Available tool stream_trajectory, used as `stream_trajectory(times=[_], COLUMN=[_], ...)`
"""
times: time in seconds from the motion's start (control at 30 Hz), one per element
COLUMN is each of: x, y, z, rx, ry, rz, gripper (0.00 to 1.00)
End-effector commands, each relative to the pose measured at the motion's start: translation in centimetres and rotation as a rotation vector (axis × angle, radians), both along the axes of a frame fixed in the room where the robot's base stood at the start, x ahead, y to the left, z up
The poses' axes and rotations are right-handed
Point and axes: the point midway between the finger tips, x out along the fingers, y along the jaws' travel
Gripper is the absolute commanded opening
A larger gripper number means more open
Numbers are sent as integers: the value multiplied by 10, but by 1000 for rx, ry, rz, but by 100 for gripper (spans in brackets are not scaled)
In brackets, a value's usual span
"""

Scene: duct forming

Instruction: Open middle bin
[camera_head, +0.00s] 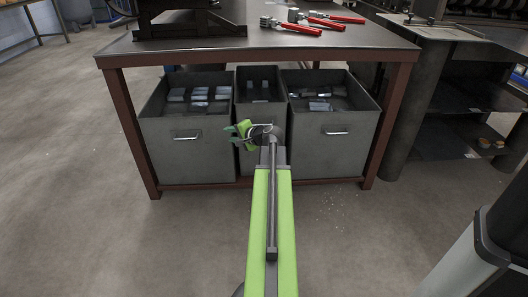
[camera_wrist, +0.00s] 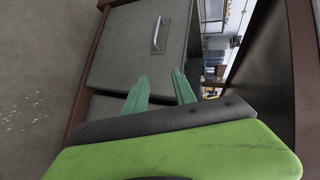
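The middle bin (camera_head: 258,112) is the narrow grey bin between two wider ones under the workbench, with small metal pieces inside. My green gripper (camera_head: 236,132) is in front of its upper front face, turned to the left. A bin front with a metal handle (camera_wrist: 158,35) shows beyond the fingers.
The left bin (camera_head: 187,160) and right bin (camera_head: 330,155) have handles and hold metal pieces. The workbench (camera_head: 215,47) has brown legs on both sides and red-handled tools (camera_head: 290,27) on top. A dark cylinder post stands at right. The floor in front is mostly clear.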

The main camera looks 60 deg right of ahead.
Motion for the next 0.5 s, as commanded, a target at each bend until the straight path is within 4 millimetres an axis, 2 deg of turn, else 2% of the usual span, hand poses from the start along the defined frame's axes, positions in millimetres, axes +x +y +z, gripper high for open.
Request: stream_trajectory(times=[0.03,0.1,0.2,0.33,0.5], x=[-30,-66,-110,-141,-146], y=[-40,-81,-123,-148,-153], z=[-40,-51,-60,-61,-56], rx=[20,46,69,85,89], ry=[-54,-128,-206,-262,-272], rz=[-92,-200,-315,-390,-403], gripper=[32,32,32,32,32])
